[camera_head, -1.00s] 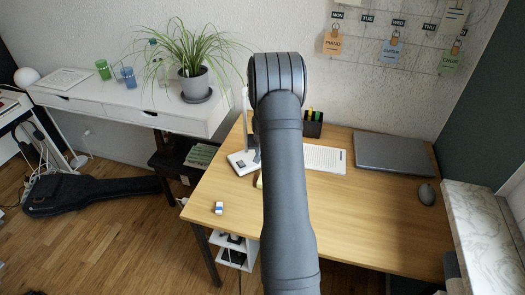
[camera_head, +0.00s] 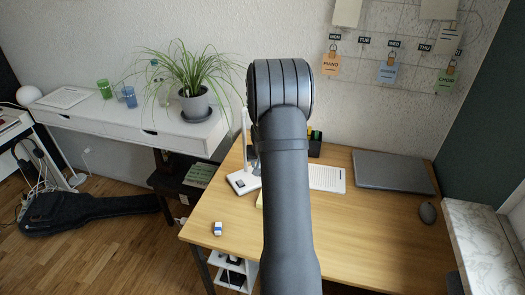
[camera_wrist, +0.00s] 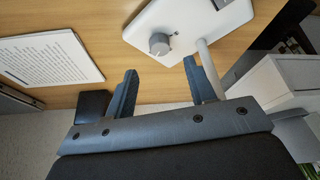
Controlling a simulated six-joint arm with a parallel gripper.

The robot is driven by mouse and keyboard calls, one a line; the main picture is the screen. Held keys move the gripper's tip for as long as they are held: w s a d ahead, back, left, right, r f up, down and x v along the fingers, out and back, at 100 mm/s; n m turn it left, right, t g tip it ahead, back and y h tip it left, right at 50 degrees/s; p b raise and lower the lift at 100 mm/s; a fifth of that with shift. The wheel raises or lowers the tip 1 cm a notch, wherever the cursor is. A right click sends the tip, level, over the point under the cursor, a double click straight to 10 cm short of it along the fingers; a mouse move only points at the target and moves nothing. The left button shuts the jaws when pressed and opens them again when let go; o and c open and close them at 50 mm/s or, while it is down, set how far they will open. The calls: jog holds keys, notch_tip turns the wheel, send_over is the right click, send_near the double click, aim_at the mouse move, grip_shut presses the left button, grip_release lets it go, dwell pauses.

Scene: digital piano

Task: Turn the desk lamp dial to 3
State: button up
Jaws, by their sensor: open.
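The desk lamp's white base (camera_head: 238,185) stands on the desk, left of my arm in the head view, with its thin post (camera_head: 245,130) rising from it. The wrist view shows the white base (camera_wrist: 180,22) with a round grey dial (camera_wrist: 160,43) and the post (camera_wrist: 209,70). My gripper (camera_wrist: 160,78) is open and empty. The dial lies just past the fingertips, between their lines and apart from them. The post passes close by the right finger. The dial's setting is too small to read. In the head view my arm hides the gripper.
A printed sheet (camera_head: 327,178) lies right of my arm, also in the wrist view (camera_wrist: 50,58). A closed laptop (camera_head: 393,172), a mouse (camera_head: 427,212) and a small eraser-like block (camera_head: 217,228) lie on the desk (camera_head: 370,225). The desk's front right is clear.

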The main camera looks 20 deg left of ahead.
jog(key=v, duration=1.1)
jog(key=shift+w+f, duration=0.1)
jog(key=x, duration=1.7)
jog(key=shift+f, duration=0.15)
